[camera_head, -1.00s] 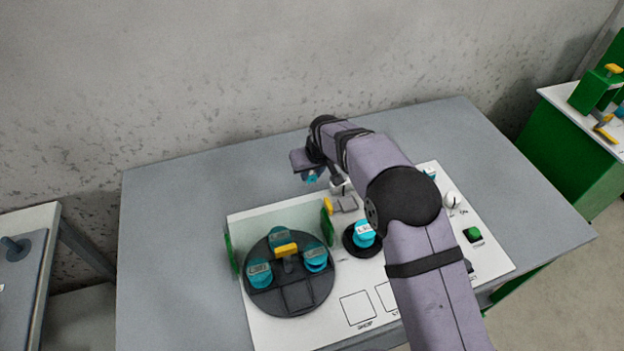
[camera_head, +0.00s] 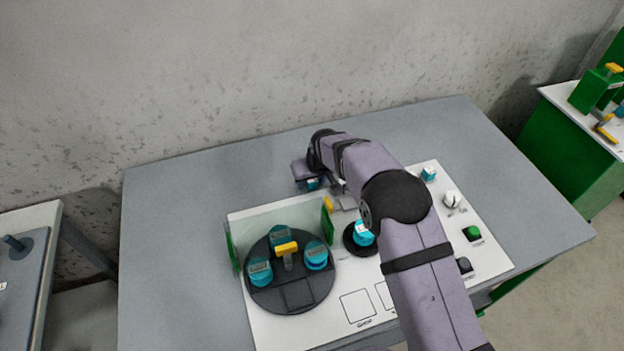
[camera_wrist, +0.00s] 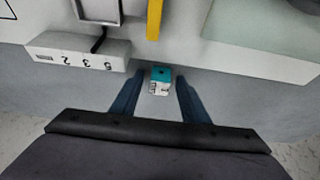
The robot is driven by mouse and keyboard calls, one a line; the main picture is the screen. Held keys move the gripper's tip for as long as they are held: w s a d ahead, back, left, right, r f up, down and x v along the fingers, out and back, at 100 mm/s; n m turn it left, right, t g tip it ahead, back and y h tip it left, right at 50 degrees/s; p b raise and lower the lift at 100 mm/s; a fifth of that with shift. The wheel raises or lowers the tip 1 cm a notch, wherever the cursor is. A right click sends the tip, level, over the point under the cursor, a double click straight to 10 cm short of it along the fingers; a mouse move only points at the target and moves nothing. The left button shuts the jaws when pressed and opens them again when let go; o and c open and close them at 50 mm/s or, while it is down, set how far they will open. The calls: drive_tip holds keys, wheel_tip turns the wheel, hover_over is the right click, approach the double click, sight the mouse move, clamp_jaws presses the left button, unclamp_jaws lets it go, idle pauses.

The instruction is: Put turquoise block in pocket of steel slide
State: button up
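A turquoise block (camera_wrist: 160,78) with a white marked face shows in the wrist view, on or just above the grey table beside the white board's edge. My gripper (camera_wrist: 160,84) is open, with one blue finger on each side of the block and a visible gap to both. In the head view the block (camera_head: 313,183) shows small under my wrist; the fingers are hard to make out there. The grey steel slide (camera_head: 344,203) lies on the board just right of it, partly hidden by my arm. Its square metal frame (camera_wrist: 98,12) shows at the top of the wrist view.
A white box with digits (camera_wrist: 80,50) stands close by, left of the block. A yellow bar (camera_wrist: 154,18) is just beyond the block. A dark turntable (camera_head: 290,297) with turquoise round pieces fills the board's left. Another turquoise piece (camera_head: 429,174) lies right of my arm.

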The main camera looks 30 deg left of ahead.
drive_tip(key=shift+s+d+r, duration=0.1)
drive_tip(key=shift+r, duration=0.6)
drive_tip(key=b+v, duration=0.2)
drive_tip(key=v, duration=0.9)
drive_tip(key=shift+d, duration=0.15)
